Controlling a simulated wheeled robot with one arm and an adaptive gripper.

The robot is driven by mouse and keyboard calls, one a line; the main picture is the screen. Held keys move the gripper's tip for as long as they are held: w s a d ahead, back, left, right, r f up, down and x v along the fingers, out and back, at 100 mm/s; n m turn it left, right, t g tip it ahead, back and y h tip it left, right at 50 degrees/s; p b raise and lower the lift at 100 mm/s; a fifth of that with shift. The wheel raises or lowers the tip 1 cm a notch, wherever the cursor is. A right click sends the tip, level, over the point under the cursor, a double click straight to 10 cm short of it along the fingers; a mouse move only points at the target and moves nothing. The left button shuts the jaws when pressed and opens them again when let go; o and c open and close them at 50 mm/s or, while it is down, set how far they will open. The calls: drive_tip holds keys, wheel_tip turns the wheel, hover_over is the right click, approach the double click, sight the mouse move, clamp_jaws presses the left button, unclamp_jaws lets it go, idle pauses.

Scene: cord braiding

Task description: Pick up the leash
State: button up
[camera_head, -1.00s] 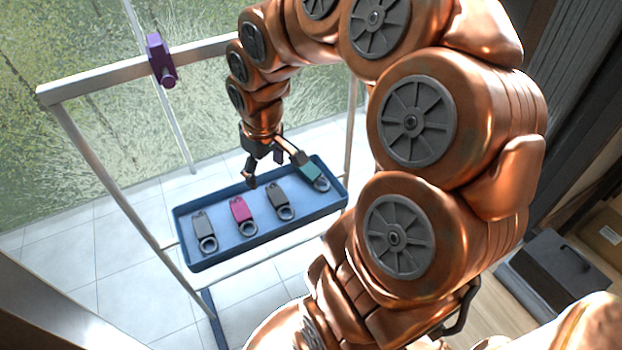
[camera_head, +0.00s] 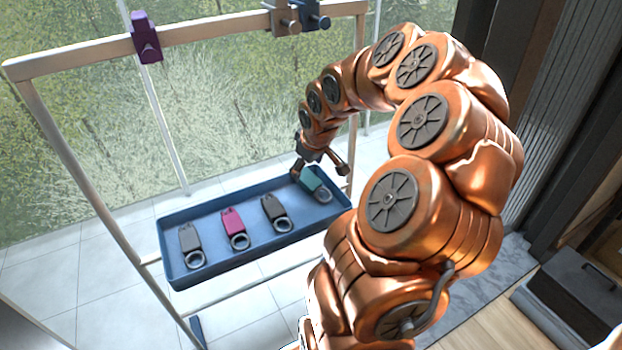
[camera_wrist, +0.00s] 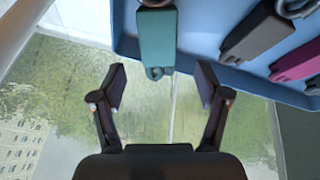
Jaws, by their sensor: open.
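Several flat tag-like pieces with metal rings lie in a row in the blue tray (camera_head: 215,215); I cannot tell which one is the leash. The teal piece (camera_head: 311,181) lies at the tray's right end, with a grey piece (camera_head: 274,210), a magenta piece (camera_head: 234,224) and another grey piece (camera_head: 190,240) to its left. My gripper (camera_head: 320,171) is open and empty above the teal piece. In the wrist view the teal piece (camera_wrist: 157,40) lies in line with the gap between my open fingers (camera_wrist: 162,80), beyond their tips.
The tray sits in a pale frame; its top rail (camera_head: 200,35) carries a purple clamp (camera_head: 146,40), a brown clamp (camera_head: 282,17) and a blue clamp (camera_head: 314,14). A dark box (camera_head: 575,290) stands on the floor at right. Window glass is behind the frame.

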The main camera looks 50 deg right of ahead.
sight(305, 175)
drive_tip(key=shift+b+x, duration=0.5)
drive_tip(key=shift+x, duration=2.65)
drive_tip(key=shift+s, duration=0.15)
drive_tip(key=shift+c, duration=0.4)
clamp_jaws()
wheel_tip(305, 175, up, 10)
drive_tip(key=shift+p, duration=0.9)
